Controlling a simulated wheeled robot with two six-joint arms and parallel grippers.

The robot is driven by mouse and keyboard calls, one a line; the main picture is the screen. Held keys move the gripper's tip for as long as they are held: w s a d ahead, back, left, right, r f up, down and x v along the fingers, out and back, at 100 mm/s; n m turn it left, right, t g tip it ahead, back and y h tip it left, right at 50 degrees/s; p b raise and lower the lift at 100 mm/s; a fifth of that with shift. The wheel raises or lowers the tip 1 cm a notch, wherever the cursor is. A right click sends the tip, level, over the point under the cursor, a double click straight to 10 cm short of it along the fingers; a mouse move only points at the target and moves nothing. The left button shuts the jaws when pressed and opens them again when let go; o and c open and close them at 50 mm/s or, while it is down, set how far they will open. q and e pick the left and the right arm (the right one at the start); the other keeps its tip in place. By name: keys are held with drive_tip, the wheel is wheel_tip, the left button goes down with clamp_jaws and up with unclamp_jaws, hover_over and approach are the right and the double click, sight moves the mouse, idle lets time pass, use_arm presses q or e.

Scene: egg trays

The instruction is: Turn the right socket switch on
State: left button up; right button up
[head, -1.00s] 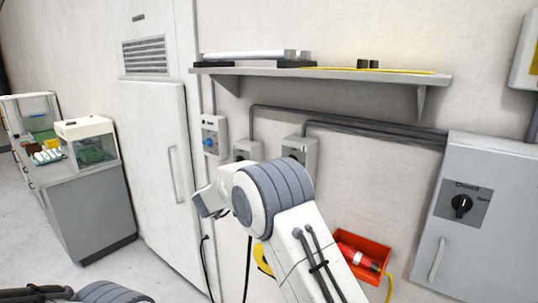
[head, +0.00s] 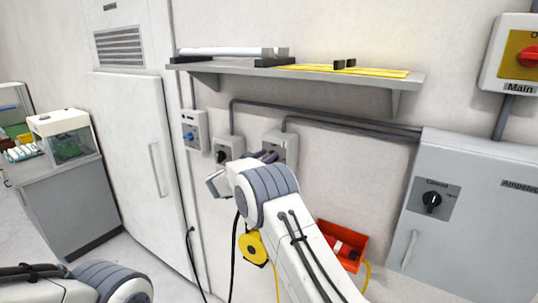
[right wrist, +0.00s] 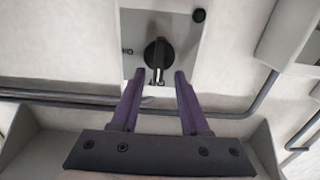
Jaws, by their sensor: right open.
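The right socket box (head: 281,146) is a grey wall box under the shelf, partly hidden behind my right gripper (head: 264,157) in the head view. In the right wrist view the socket box (right wrist: 187,40) fills the top middle. Its black switch knob (right wrist: 157,55) stands upright in that picture, with a pale mark at its lower end. My right gripper (right wrist: 159,74) is open, its two purple fingers pointing at the box, one tip to each side of the knob's lower end. I cannot tell how deep they reach. My left gripper is out of view.
A middle box (head: 227,149) with a black knob and a left box (head: 195,130) with a blue knob are on the same wall. A shelf (head: 300,75) and grey conduits (head: 330,120) run above. A grey cabinet (head: 470,215) stands right, a red bin (head: 343,240) below.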

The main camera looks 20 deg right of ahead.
clamp_jaws()
drive_tip(key=shift+d, duration=0.3)
drive_tip(key=shift+a, duration=0.15)
drive_tip(key=shift+s+f+m+b, duration=0.1)
drive_tip(key=shift+m+b, duration=0.3)
drive_tip(key=shift+b, duration=0.3)
drive_tip(key=m+b, duration=0.4)
drive_tip(key=f+m+b, duration=0.1)
drive_tip(key=m+b, duration=0.3)
drive_tip(key=b, duration=0.1)
drive_tip(key=s+m+b, duration=0.1)
drive_tip(key=m+b, duration=0.3)
drive_tip(key=b, duration=0.1)
drive_tip(key=shift+s+d+f, duration=0.1)
drive_tip(key=shift+d+f, duration=0.1)
drive_tip(key=shift+d, duration=0.2)
drive_tip(key=m+b, duration=0.3)
drive_tip(key=shift+f, duration=0.2)
drive_tip(key=shift+m+b, duration=0.8)
drive_tip(key=shift+m, duration=0.2)
